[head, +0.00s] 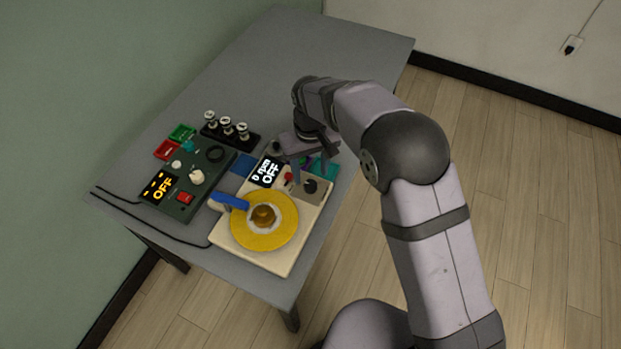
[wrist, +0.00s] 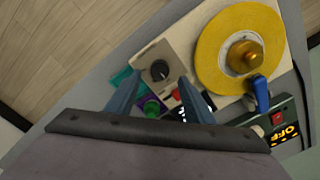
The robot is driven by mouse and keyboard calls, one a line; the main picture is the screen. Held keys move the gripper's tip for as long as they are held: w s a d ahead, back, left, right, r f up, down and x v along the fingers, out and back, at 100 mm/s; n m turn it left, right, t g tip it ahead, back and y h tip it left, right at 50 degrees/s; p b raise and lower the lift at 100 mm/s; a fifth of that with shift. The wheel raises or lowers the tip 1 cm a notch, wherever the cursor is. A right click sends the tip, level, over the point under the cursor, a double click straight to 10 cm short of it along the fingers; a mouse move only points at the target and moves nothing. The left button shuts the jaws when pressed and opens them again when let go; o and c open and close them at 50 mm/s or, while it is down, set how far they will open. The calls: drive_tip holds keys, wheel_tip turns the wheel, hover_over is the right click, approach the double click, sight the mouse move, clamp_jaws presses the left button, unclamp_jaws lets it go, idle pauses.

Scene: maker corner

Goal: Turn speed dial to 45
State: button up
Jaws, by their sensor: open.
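A cream machine (head: 283,257) carries a yellow disc, and its display (head: 267,171) reads 0 rpm and OFF. The dial's scale is too small to read. My gripper (head: 308,166) is open above the panel end of the machine.
A dark green control box (head: 187,182) showing OFF stands left of the machine. A green and purple knob (wrist: 152,108) and a teal item (wrist: 122,78) are near my fingers. The table's far end is clear.

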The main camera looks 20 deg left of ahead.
sight(311, 184)
drive_tip(key=shift+f+p, duration=0.55)
drive_tip(key=shift+f, duration=1.9)
drive_tip(key=c, duration=1)
drive_tip(key=shift+c, duration=0.2)
